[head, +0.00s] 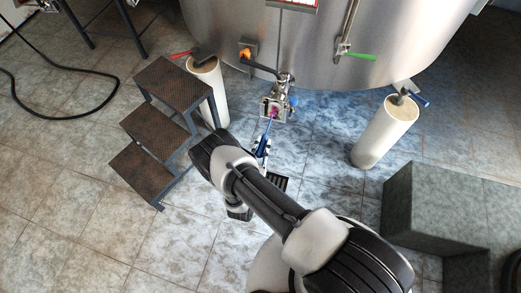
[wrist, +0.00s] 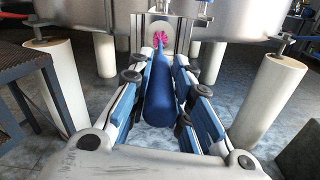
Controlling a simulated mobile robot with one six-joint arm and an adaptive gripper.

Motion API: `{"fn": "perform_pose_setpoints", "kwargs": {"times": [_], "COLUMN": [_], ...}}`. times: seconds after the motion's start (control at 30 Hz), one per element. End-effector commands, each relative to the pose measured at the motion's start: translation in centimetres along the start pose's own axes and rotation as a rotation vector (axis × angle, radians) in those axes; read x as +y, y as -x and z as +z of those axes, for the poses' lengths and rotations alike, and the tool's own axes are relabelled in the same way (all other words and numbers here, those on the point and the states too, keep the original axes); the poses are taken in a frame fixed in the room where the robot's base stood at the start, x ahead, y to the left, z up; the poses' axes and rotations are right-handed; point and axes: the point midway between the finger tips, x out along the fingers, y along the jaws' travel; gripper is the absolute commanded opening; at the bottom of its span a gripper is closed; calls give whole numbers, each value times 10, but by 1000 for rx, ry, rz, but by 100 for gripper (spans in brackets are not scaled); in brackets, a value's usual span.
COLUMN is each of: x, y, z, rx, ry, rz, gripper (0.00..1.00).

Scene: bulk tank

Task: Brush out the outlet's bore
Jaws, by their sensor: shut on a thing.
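My gripper (head: 263,147) is shut on the blue handle of a brush (wrist: 161,88), which points away from me toward the tank. Its pink bristle head (wrist: 160,38) shows against the pale round face of the outlet (wrist: 152,29). In the head view the outlet (head: 277,106) is a metal fitting low on the tank's front, and the pink bristles (head: 274,114) are at its mouth. The bristles are visible, at least in part; I cannot tell whether their tip is inside the bore or just before it.
The steel tank (head: 330,45) stands on pale legs (head: 385,132). Brown steps (head: 160,130) stand left of my arm. A grey block (head: 450,215) is at the right. A black hose (head: 60,112) lies on the tiles at far left. Tiled floor below the outlet is clear.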

Motion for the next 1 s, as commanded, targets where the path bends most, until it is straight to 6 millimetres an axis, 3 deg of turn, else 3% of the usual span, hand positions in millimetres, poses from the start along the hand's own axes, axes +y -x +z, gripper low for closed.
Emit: {"fn": "perform_pose_setpoints", "kwargs": {"times": [0.53,1.0], "x": [0,1], "y": [-33,-34], "z": [1,1], "rx": [-2,-1], "ry": [-2,-1], "rz": [-1,2], "gripper": [0,0]}}
